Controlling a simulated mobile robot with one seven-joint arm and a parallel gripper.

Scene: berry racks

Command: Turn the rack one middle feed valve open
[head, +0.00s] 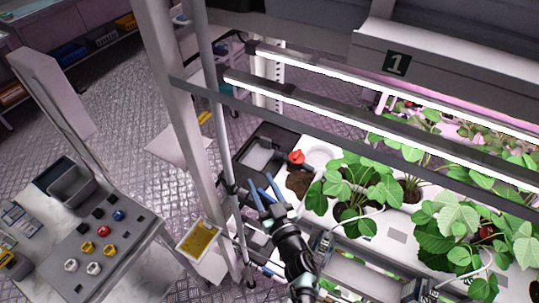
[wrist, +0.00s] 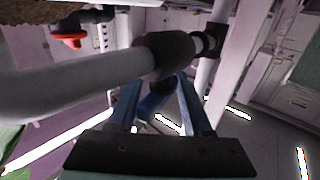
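My gripper (head: 262,187) has two blue fingers and is at the rack's front left corner, by the upright pole. In the wrist view (wrist: 160,95) the fingers are apart, with a blue lever-like piece (wrist: 151,106) between them. It hangs below a black pipe fitting (wrist: 165,55) on a pale pipe and looks like a valve handle. Gaps show beside it; I cannot tell whether a finger touches it. A red valve handle (head: 296,157) lies farther back beside the planting tray; it also shows in the wrist view (wrist: 70,40), at the upper left. Which valve is the middle one is unclear.
A rack signed "1" (head: 397,64) holds leafy strawberry plants (head: 350,190) under bright light bars. A rack upright (head: 180,110) and pole stand close left of my gripper. A cart with coloured knobs (head: 100,240) and a yellow card (head: 199,241) are at left.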

